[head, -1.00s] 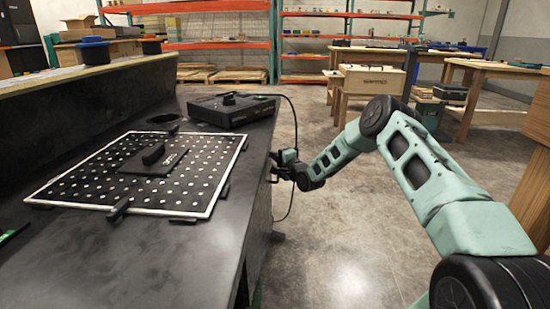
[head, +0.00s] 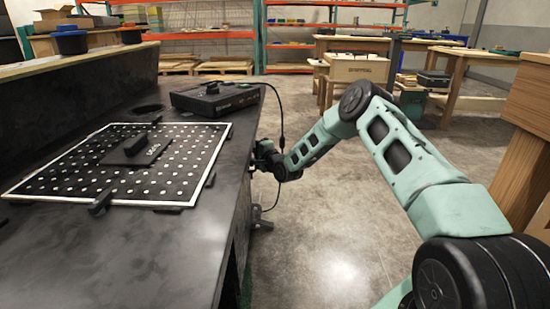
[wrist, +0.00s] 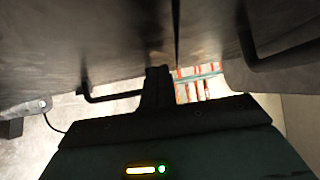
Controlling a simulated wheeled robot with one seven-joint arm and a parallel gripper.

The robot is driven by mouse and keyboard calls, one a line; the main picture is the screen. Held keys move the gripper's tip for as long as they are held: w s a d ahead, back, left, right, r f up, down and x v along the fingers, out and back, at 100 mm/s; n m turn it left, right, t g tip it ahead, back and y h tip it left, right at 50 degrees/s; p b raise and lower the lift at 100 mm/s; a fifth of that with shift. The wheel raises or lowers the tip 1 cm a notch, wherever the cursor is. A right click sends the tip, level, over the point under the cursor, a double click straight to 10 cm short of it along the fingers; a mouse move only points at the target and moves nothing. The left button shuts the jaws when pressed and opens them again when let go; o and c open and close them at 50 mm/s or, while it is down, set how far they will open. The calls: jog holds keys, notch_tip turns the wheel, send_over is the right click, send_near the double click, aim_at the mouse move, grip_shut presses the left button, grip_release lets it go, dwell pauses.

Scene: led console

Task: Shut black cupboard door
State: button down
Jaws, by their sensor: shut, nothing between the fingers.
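The black cupboard's front shows in the wrist view as two dark panels, a left panel (wrist: 80,45) and a right panel (wrist: 215,35), with a narrow dark seam between them. A black bar handle (wrist: 110,97) is on the left panel and another (wrist: 285,52) on the right. I cannot tell for sure how far either door stands open. My gripper (wrist: 157,72) is shut and empty, its fingers close to the panels near the seam; contact is unclear. In the head view my gripper (head: 262,155) is beside the bench's right edge, partly hidden by my wrist.
The black bench top (head: 150,245) carries a white-edged dotted board (head: 75,175) and a black console box (head: 215,98). A cable (head: 281,125) hangs from the box close to my wrist. Open concrete floor (head: 330,245) lies right of the bench. Wooden tables (head: 480,75) stand behind.

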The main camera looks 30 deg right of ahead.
jog(key=s+d+p, duration=0.2)
jog(key=s+p, duration=0.1)
jog(key=s, duration=1.1)
jog(key=shift+s+d, duration=0.15)
jog(key=shift+s, duration=0.1)
